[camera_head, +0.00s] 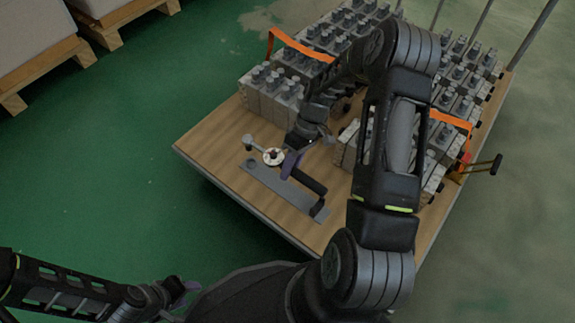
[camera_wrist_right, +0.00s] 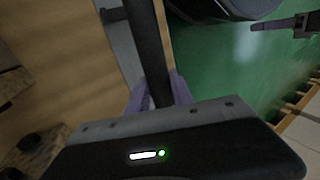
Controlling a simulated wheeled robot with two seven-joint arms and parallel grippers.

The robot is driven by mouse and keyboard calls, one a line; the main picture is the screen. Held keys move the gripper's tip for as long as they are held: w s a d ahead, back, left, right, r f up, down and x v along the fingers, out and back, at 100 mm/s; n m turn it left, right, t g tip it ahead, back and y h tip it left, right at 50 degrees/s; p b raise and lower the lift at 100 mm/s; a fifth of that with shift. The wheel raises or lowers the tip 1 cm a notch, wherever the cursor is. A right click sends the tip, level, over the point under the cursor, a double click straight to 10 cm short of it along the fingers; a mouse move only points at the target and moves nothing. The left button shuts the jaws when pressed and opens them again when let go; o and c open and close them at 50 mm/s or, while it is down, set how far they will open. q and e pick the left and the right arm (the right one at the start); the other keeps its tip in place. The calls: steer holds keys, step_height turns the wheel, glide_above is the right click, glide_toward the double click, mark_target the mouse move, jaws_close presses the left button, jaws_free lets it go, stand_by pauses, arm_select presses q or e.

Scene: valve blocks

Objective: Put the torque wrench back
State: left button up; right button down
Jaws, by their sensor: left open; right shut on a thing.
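The torque wrench has a round white dial (camera_head: 273,156) and a black handle (camera_head: 309,181). My right gripper (camera_head: 291,163) is shut on it, its purple fingers around the wrench. In the right wrist view a dark bar of the wrench (camera_wrist_right: 150,50) runs between the purple fingers. A flat grey holder plate (camera_head: 283,191) lies on the wooden table just in front of the wrench. Whether the wrench touches it I cannot tell. My left gripper (camera_head: 182,291) is open and empty at the lower left, away from the table.
Grey valve blocks (camera_head: 272,98) stand in rows on the wooden table (camera_head: 215,136), with orange straps (camera_head: 300,45) over them. My right arm hides some of them. A yellow-black handle (camera_head: 482,166) sticks out at the right. Pallets with boxes (camera_head: 40,68) stand upper left. The green floor is clear.

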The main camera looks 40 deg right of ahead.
stand_by(0.4)
steer(key=shift+f+b, duration=1.75)
steer(key=shift+f, duration=1)
steer(key=shift+f+b, duration=0.35)
steer(key=shift+f, duration=0.35)
steer(key=shift+f+b, duration=0.95)
steer(key=shift+f, duration=0.05)
steer(key=c, duration=1)
jaws_free()
steer(key=shift+f, duration=0.1)
steer(key=shift+c, duration=0.2)
